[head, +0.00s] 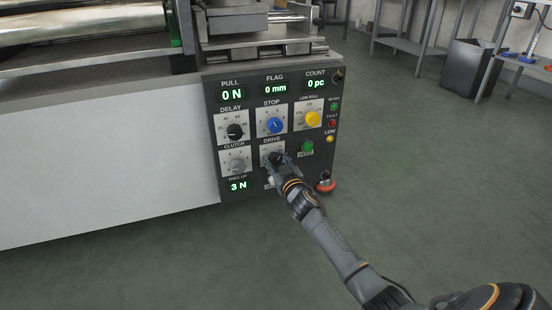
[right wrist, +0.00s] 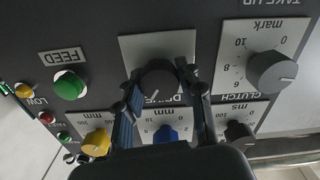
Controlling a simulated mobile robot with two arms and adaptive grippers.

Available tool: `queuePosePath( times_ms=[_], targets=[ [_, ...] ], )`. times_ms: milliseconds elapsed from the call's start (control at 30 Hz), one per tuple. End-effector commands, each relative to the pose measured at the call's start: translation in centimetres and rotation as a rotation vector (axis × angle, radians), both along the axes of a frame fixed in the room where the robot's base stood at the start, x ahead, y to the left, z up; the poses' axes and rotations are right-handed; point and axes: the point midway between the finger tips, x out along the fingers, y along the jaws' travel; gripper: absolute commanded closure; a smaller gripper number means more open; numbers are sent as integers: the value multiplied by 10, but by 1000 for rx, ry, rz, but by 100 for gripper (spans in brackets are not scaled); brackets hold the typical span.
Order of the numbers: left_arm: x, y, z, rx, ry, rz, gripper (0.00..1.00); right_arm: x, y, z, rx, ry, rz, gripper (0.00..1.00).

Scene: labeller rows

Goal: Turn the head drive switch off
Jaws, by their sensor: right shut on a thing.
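The drive switch is a round black knob (right wrist: 157,78) on a pale plate marked DRIVE, on the machine's dark control panel (head: 213,125). My right gripper (head: 279,160) is at this knob in the head view and covers most of it. In the right wrist view, which shows the panel upside down, one finger is on each side of the knob, shut on it. A pale mark shows on the knob's face. Part of the DRIVE plate's lettering is hidden by the gripper. My left gripper is not in view.
Close around are the grey clutch knob (head: 237,165), the blue stop knob (head: 274,126), the yellow knob (head: 312,118) and the green feed button (head: 307,146). A red mushroom button (head: 326,185) sits at the panel's lower right.

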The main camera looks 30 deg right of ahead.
Motion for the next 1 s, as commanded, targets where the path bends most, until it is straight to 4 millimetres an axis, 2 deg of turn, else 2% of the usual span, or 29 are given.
queuePosePath(
  times_ms=[400,1000],
  targets=[
    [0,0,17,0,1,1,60,0,1,0,-381,94,0,94],
    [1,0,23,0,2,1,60,0,2,-2,-935,225,2,94]
  ],
)
